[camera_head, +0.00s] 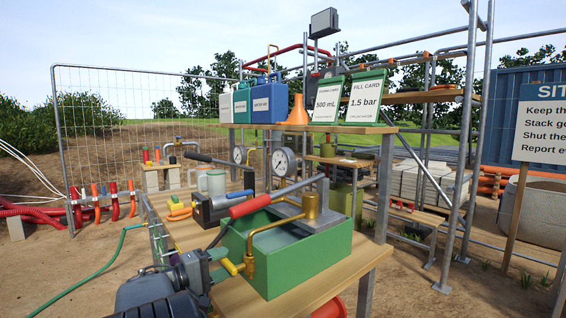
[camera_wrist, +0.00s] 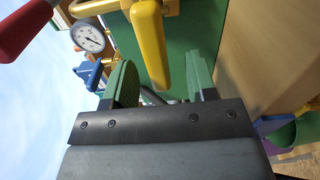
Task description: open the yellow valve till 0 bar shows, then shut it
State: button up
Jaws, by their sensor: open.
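The yellow valve's lever (camera_head: 232,267) sits at the front left corner of a green tank (camera_head: 312,262), by a brass pipe (camera_head: 249,262). In the wrist view the yellow lever (camera_wrist: 149,42) reaches down between the green finger pads of my gripper (camera_wrist: 160,62). The gripper is open, one pad on each side with visible gaps. In the head view my gripper (camera_head: 216,264) is beside the lever at the tank's left end. A round white gauge (camera_head: 284,162) stands behind the tank; a gauge (camera_wrist: 88,37) also shows in the wrist view. Its reading is too small to tell.
A red-gripped pump handle (camera_head: 250,206) slants over the tank. The wooden bench (camera_head: 345,266) has some bare top at its front right.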

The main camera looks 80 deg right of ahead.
jog(key=o, duration=0.4)
jog(key=v, duration=0.7)
jog(key=shift+w+b, duration=0.1)
jog(key=shift+b, duration=0.25)
jog(key=p+v, duration=0.1)
jog(key=v, duration=1.3)
jog(key=shift+d+p, duration=0.1)
jog(key=shift+p, duration=0.3)
